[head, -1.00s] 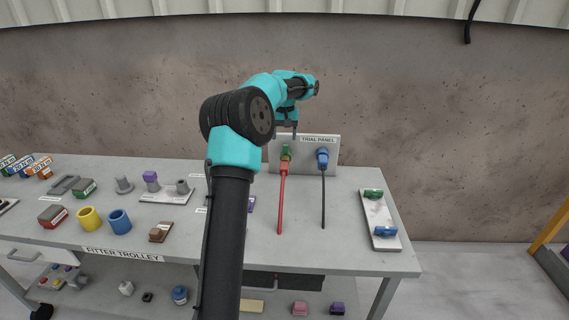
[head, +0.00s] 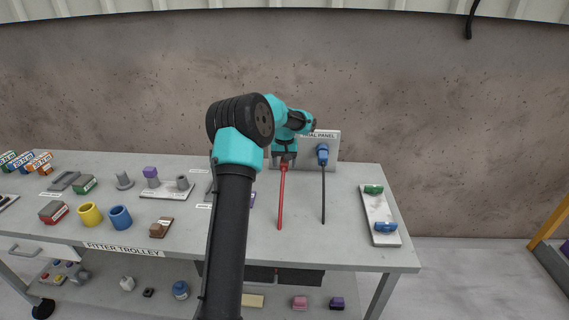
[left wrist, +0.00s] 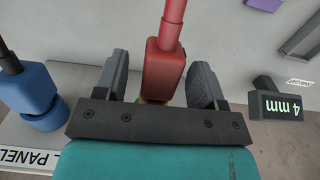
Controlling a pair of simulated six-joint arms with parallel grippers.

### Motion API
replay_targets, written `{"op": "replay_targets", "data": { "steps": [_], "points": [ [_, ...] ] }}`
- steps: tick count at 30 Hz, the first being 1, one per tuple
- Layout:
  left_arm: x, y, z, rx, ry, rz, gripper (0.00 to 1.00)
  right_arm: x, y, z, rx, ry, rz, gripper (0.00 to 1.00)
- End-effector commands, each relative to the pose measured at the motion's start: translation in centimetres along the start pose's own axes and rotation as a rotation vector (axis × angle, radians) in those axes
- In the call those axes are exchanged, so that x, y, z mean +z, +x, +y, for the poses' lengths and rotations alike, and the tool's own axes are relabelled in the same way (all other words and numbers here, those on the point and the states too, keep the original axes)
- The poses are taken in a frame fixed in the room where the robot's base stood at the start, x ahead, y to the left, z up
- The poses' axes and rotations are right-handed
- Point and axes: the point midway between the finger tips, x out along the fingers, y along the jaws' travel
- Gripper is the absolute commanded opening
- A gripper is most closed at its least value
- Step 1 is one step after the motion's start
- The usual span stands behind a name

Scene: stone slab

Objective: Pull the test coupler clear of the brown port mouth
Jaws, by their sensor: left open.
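My left gripper (head: 284,157) is at the trial panel (head: 331,157), over the left of its two couplers. In the left wrist view its open fingers (left wrist: 159,64) stand on either side of a red coupler (left wrist: 163,72), with gaps between fingers and coupler. A red cable (head: 281,205) runs from this coupler towards the table's front. A blue coupler (head: 322,154) with a dark cable sits on the panel to the right; it also shows in the left wrist view (left wrist: 38,90). The gripper hides the red coupler's port; I cannot make out a brown mouth. My right gripper is not in view.
A white board (head: 379,212) with a green and a blue fitting lies at the right of the trolley top (head: 342,238). Cups, blocks and stands fill the left side. The top around the two cables is clear. A concrete wall rises behind.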

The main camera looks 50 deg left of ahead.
Motion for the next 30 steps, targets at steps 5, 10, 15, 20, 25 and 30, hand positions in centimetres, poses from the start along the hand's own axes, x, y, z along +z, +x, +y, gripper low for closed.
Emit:
{"op": "replay_targets", "data": {
  "steps": [5, 10, 15, 20, 25, 30],
  "points": [
    [0.00, 0.31, 0.01, 0.000, 0.000, 0.000, 0.64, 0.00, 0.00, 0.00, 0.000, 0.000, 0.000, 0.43],
    [0.00, 0.28, 0.01, 0.000, 0.000, 0.000, 0.62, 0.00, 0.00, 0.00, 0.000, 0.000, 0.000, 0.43],
    [0.00, 0.27, 0.01, 0.000, 0.000, 0.000, 0.46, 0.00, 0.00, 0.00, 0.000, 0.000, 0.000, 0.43],
    [0.00, 0.25, 0.01, 0.000, 0.000, 0.000, 0.30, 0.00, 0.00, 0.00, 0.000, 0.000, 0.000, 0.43],
    [-0.01, 0.25, 0.00, 0.000, 0.000, 0.000, 0.14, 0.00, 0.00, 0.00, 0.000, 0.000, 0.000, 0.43],
    [0.01, 0.22, 0.00, 0.000, 0.000, 0.001, 0.06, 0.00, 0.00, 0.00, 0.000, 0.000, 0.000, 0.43]
  ]
}}
